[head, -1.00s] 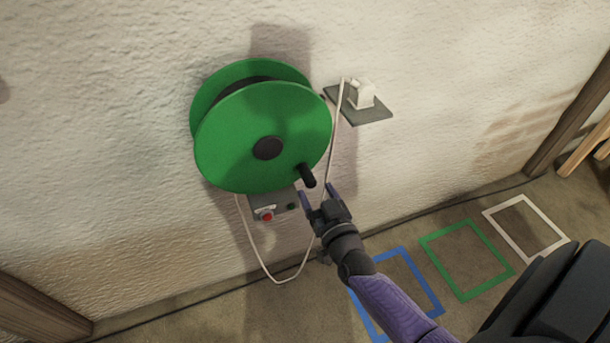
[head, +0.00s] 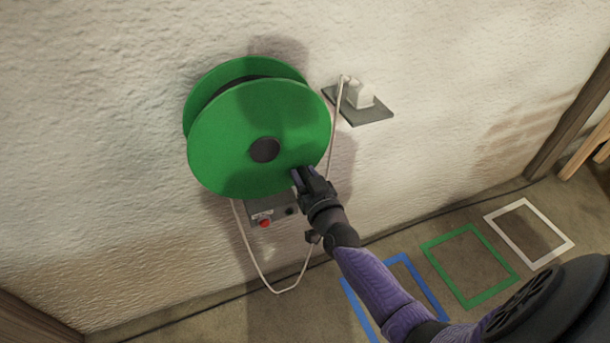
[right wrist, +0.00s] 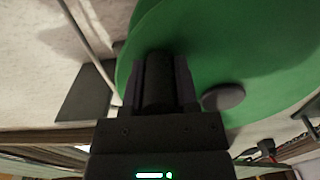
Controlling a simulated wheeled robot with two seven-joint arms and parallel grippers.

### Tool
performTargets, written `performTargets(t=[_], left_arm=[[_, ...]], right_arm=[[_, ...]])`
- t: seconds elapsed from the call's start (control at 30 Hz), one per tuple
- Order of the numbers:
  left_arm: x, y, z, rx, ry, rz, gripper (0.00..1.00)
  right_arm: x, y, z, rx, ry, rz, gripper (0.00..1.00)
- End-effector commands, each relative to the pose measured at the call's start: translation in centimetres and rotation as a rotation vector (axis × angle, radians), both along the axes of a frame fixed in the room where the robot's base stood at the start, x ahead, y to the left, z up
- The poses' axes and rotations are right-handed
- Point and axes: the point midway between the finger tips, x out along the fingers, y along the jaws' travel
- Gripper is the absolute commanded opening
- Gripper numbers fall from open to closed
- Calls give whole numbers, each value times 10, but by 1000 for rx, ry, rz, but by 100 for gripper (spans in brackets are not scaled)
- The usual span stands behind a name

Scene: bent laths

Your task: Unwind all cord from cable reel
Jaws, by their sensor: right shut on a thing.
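The green cable reel (head: 235,130) is mounted on the wall, with a dark hub (head: 265,150) at its centre. Its black crank handle (right wrist: 158,82) shows in the right wrist view between my right gripper's fingers. My right gripper (head: 302,177) is shut on this handle at the reel's lower right; it hides the handle in the head view. A pale cord (head: 262,275) hangs in a loop below the reel and rises on the right to a white plug (head: 359,94). How much cord is on the reel is hidden by its front disc. My left gripper is not in view.
The plug sits at a grey wall plate (head: 365,112). A grey box with a red button (head: 264,222) is below the reel. Blue (head: 431,288), green (head: 477,296) and white (head: 548,257) outlined frames mark the floor at right. A dark cable runs along the wall's base.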

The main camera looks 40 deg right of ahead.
Motion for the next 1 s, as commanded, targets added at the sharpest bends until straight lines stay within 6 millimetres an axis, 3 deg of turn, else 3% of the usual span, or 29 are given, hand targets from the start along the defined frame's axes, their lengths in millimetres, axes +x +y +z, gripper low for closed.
performTargets(t=[0.4, 1.0], left_arm=[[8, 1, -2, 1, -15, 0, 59], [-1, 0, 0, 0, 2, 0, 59]], right_arm=[[0, 0, -1, 0, 1, 0, 0], [-1, 0, -1, -1, 2, 0, 0]])
